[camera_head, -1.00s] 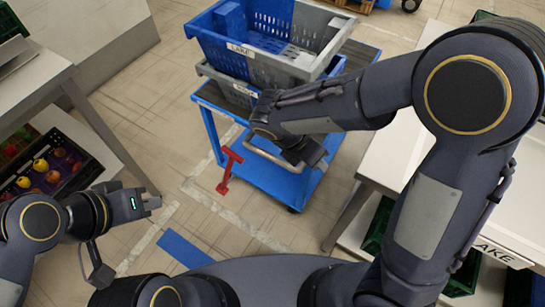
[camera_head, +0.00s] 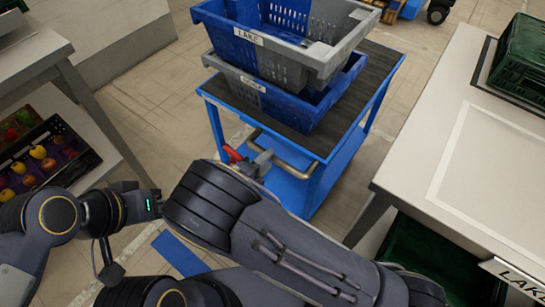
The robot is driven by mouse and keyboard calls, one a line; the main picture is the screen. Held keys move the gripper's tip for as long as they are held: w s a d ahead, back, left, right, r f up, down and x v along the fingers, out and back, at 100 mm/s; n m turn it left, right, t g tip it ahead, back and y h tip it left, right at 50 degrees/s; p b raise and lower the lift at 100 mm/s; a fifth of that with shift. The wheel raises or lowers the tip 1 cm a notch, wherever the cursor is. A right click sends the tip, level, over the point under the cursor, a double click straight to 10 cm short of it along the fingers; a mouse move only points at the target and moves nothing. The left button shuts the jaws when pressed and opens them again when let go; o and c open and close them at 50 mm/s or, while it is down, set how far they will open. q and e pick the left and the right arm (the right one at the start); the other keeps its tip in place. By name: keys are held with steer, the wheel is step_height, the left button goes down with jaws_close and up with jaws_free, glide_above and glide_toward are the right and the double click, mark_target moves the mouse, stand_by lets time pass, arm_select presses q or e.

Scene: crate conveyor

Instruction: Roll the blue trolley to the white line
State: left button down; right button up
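The blue trolley (camera_head: 392,88) stands upright in the middle of the head view, with a dark top deck and a silver push handle (camera_head: 290,166) on its near side. My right gripper (camera_head: 262,164) is at the left part of this handle, beside the red lever (camera_head: 232,153). My forearm hides much of it, and whether its fingers close on the handle is unclear. My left gripper (camera_head: 157,203) is low at the left, away from the trolley, its fingers hardly visible.
Two stacked blue and grey crates (camera_head: 258,92), marked LAKE, sit on the trolley. A white table (camera_head: 440,130) with a green crate (camera_head: 520,62) stands close on the right. A bench with a fruit crate (camera_head: 85,160) is at the left. A blue strip (camera_head: 180,254) lies on the floor.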

mark_target(270, 159)
steer(key=shift+x, duration=1.7)
steer(key=shift+c, duration=0.3)
jaws_close()
